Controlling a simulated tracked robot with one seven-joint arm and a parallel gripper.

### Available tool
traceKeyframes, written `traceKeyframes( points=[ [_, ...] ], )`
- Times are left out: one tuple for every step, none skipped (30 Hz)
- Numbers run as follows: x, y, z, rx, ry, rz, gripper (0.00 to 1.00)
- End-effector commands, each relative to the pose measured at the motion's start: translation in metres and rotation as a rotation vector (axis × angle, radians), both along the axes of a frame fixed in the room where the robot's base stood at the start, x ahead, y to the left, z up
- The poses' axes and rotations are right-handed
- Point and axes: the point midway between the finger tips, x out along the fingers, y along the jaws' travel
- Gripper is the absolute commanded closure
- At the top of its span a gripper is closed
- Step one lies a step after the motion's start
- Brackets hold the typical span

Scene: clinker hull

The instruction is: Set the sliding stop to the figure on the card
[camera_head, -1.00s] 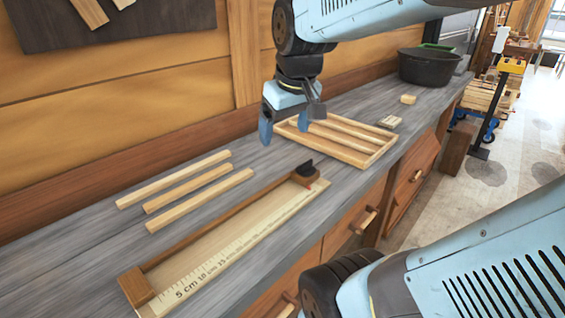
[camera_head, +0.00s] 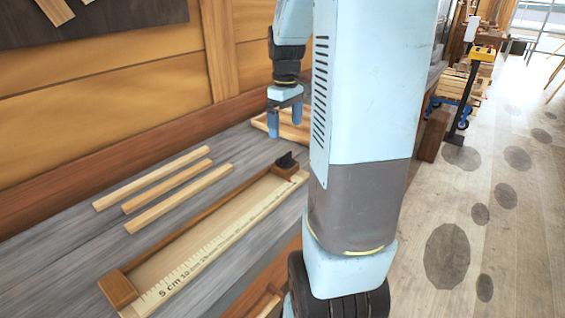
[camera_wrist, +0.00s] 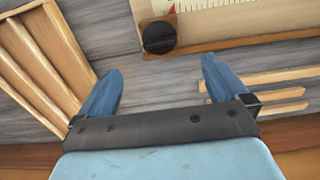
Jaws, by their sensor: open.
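The sliding stop, a dark knob on a wooden block (camera_head: 286,162), sits at the far end of the measuring board (camera_head: 190,247). In the wrist view the round black knob (camera_wrist: 159,37) shows beyond the fingertips, between them in the picture. A red mark shows beside it on the scale. The board's scale reads 5 cm at its near end by a wooden end block (camera_head: 118,290). My gripper (camera_head: 286,130) is open and empty, pointing down above the bench behind the stop; it also shows in the wrist view (camera_wrist: 162,80). No card with a figure is readable.
Several wooden strips (camera_head: 155,178) lie on the bench left of the board. A wooden tray (camera_head: 290,130) stands beyond the stop, partly hidden by my arm, and its slats show in the wrist view (camera_wrist: 45,60). A wooden wall runs along the back.

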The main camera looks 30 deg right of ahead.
Motion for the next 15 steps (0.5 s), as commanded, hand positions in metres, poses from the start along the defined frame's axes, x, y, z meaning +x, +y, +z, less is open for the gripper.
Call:
traceKeyframes(
  points=[
    [-0.001,0.000,-0.005,0.001,0.003,0.000,0.00],
    [-0.001,0.000,-0.008,0.001,0.004,0.000,0.00],
    [-0.001,0.000,-0.013,0.001,0.003,0.000,0.00],
    [-0.001,0.000,-0.018,0.001,0.004,-0.001,0.00],
    [-0.001,0.000,-0.022,0.001,0.004,-0.001,0.00],
    [-0.001,0.000,-0.030,0.002,0.004,-0.001,0.00],
    [-0.001,0.000,-0.035,0.001,0.005,-0.001,0.00],
    [-0.001,0.000,-0.040,0.001,0.004,-0.001,0.00],
    [-0.001,0.000,-0.047,0.002,0.004,-0.001,0.00],
    [-0.001,0.000,-0.053,0.002,0.004,-0.001,0.00],
    [-0.001,0.000,-0.058,0.002,0.005,-0.001,0.00],
    [-0.001,0.000,-0.065,0.001,0.004,-0.001,0.00],
    [-0.001,0.000,-0.070,0.002,0.004,-0.001,0.00],
    [-0.001,0.000,-0.076,0.001,0.004,-0.001,0.00],
    [-0.002,0.001,-0.083,0.001,0.005,-0.001,0.00]
  ],
)
